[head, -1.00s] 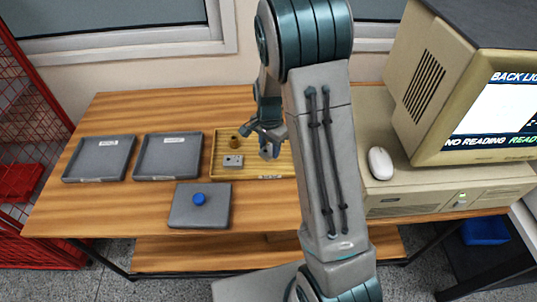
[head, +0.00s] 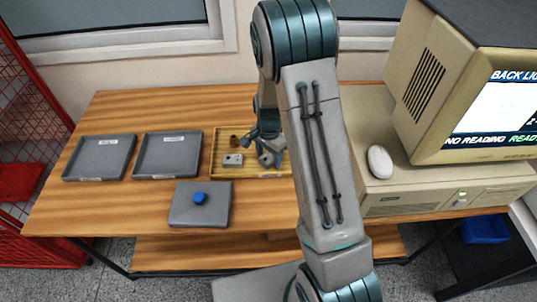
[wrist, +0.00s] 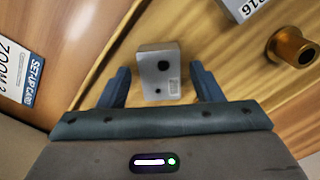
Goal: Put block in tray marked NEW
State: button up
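A grey block (wrist: 160,75) with two dark holes lies in the wooden tray (head: 216,152). In the wrist view it sits between the fingers of my gripper (wrist: 160,72), with a gap on both sides; how far down the fingers reach is unclear. My gripper (head: 266,157) is open, low over the right part of the wooden tray in the head view, where my arm partly hides that block. A second grey block (head: 233,160) lies left of it. Two grey trays (head: 99,179) (head: 168,177) stand at the left with white labels too small to read.
A brass bushing (head: 235,142) also sits in the wooden tray. A grey plate with a blue knob (head: 199,197) lies in front. A beige computer (head: 440,95) and a mouse (head: 380,162) stand at the right. Bare table lies at the front left.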

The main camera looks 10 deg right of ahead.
aim_at(269, 157)
jog(key=shift+r, duration=0.1)
notch_tip(269, 157, up, 11)
jog(key=s+r+n+t, duration=0.1)
jog(key=s+r+n, duration=0.4)
jog(key=s, duration=0.5)
jog(key=s+r+n+t, duration=0.1)
jog(key=s+r+n, duration=0.5)
jog(key=s, duration=0.5)
jog(key=shift+r+t, duration=0.4)
jog(key=shift+r, duration=0.2)
jog(key=shift+s, duration=0.1)
